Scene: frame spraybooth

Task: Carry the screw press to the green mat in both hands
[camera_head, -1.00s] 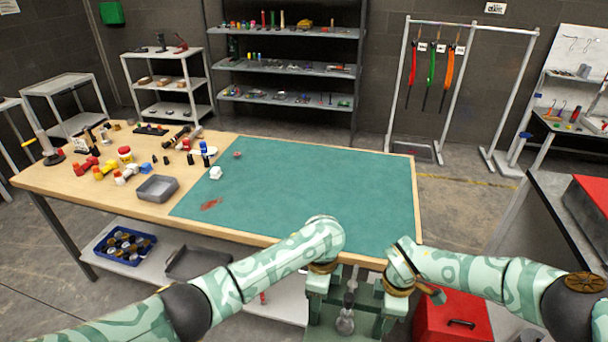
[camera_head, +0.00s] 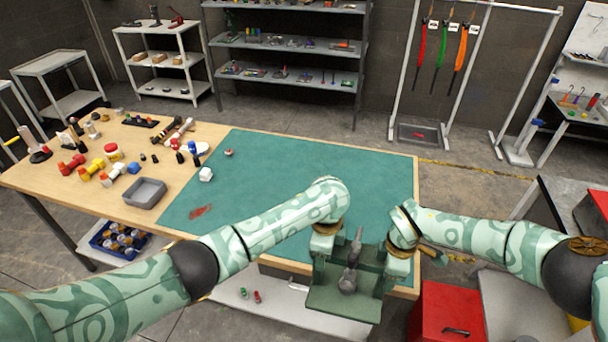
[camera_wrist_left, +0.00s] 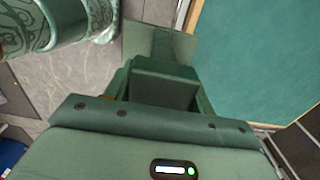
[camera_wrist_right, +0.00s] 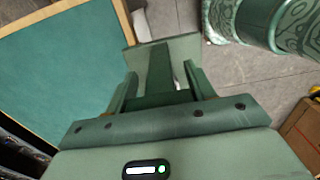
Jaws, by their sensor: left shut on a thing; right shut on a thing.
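The screw press is a dark green block with a grey metal screw (camera_head: 350,275) standing in its middle and a flat green base plate (camera_head: 343,303). The press's green body also shows in the left wrist view (camera_wrist_left: 165,52) and the right wrist view (camera_wrist_right: 158,65). The fingertips are largely hidden by the wrists.
The mat's middle is clear. A red cabinet (camera_head: 447,310) stands below at right. A lower shelf (camera_head: 290,305) is beneath the table.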

